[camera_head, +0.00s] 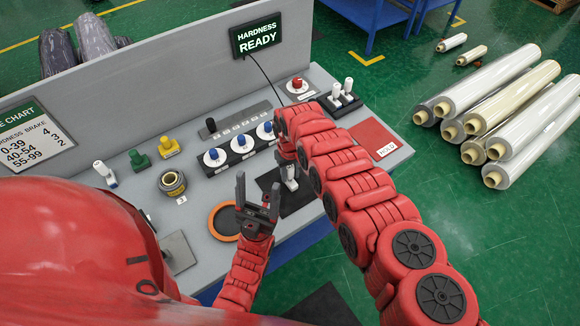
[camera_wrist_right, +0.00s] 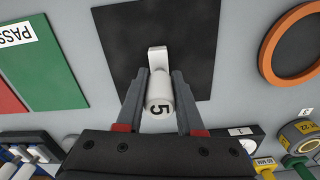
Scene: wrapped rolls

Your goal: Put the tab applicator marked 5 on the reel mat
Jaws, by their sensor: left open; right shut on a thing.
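The white tab applicator marked 5 (camera_wrist_right: 159,94) is between the fingers of my right gripper (camera_wrist_right: 158,78), which is shut on it. It is over the black square mat (camera_wrist_right: 119,32), and I cannot tell whether its foot touches the surface. In the head view the applicator (camera_head: 290,180) shows below my right gripper (camera_head: 287,158), with the mat (camera_head: 297,203) partly hidden by my arms. My left gripper (camera_head: 257,194) is open and empty, in front of an orange ring with a dark middle (camera_head: 219,234).
Blue-topped dials (camera_head: 241,142) and white-handled tools (camera_head: 343,95) stand behind the mat. A red HOLD panel (camera_head: 374,137) lies to its right. A tape roll (camera_head: 172,183) and green (camera_head: 139,158) and yellow (camera_head: 169,146) stamps stand left. Wrapped rolls (camera_head: 510,100) lie on the floor.

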